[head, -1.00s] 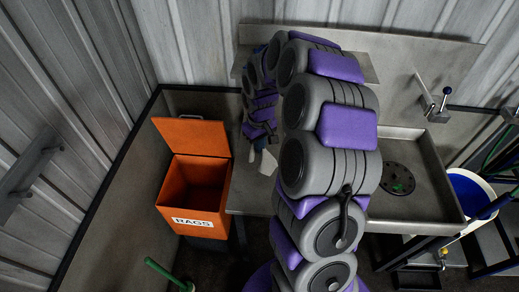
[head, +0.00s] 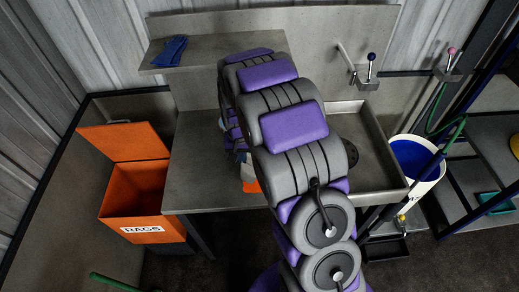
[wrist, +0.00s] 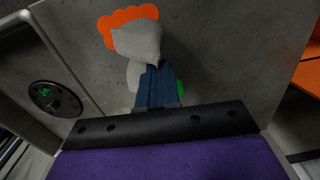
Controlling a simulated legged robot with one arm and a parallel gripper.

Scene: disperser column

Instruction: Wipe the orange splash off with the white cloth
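The orange splash (wrist: 130,14) lies on the grey worktop in the wrist view, with a scalloped edge. Part of it shows as orange below the cloth in the head view (head: 252,187). The white cloth (wrist: 137,42) looks light grey and crumpled, and covers part of the splash in the wrist view. It shows small and pale beside my arm in the head view (head: 247,171). My gripper (wrist: 152,68), with blue fingers, appears shut on the cloth. I cannot tell whether the cloth presses on the worktop. My arm hides much of the worktop in the head view.
An open orange RAGS bin (head: 137,190) stands left of the worktop (head: 195,170). Blue gloves (head: 170,50) lie on the shelf above. The sink (head: 375,165) is right of my arm, with a white-and-blue bucket (head: 418,165) beyond it.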

